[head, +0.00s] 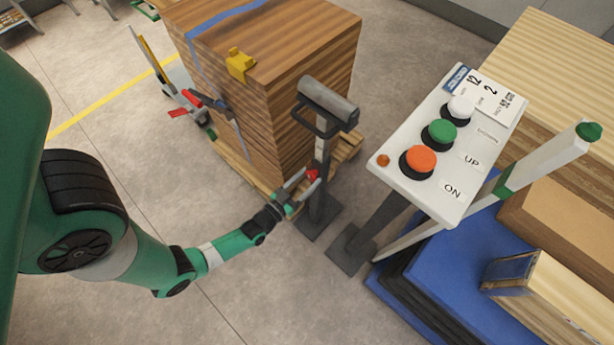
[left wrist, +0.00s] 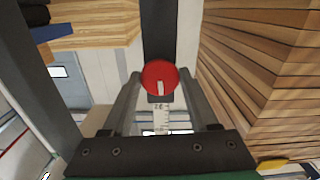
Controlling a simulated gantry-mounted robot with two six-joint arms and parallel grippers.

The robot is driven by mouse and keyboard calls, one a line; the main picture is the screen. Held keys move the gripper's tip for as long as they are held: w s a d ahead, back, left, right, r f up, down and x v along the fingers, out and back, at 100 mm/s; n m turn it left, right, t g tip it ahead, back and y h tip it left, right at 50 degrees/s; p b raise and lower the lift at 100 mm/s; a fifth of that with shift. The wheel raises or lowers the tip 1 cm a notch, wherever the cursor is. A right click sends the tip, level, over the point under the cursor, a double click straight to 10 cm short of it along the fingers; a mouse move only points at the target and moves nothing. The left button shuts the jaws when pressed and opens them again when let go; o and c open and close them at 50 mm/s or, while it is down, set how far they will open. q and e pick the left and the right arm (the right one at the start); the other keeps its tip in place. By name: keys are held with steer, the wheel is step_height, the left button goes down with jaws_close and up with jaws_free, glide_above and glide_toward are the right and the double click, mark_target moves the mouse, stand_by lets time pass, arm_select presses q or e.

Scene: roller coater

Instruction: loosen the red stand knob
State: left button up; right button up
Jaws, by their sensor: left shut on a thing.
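The red stand knob (head: 312,175) is on the upright post of a dark roller stand (head: 322,155). In the left wrist view the round red knob (left wrist: 160,78) shows face on, with a pale mark on it. A ruler scale (left wrist: 162,118) runs along the post beside it. My left gripper (head: 305,186) is at the knob, and its two fingers (left wrist: 158,85) lie on either side of it, shut on it. The grey roller (head: 328,100) tops the stand, and its flat base (head: 318,222) is on the floor. My right gripper is not in view.
A wood panel stack (head: 265,90) on a pallet stands close behind the stand. A control box (head: 445,150) with white, green and orange buttons stands to the right, before a blue platform (head: 410,300). The floor at front is clear.

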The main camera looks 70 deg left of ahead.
arm_select(q)
steer(key=n+b, duration=0.1)
steer(key=n, duration=0.3)
steer(key=shift+n, duration=0.4)
steer(key=n+b, duration=0.1)
steer(key=n, duration=0.4)
steer(key=shift+f+b, duration=0.1)
steer(key=shift+b, duration=0.3)
steer(key=n+b, duration=0.2)
steer(key=n, duration=0.3)
steer(key=shift+n, duration=0.4)
steer(key=shift+n+b, duration=0.5)
steer(key=shift+n, duration=1.4)
steer(key=o, duration=1.4)
steer(key=shift+c, duration=0.2)
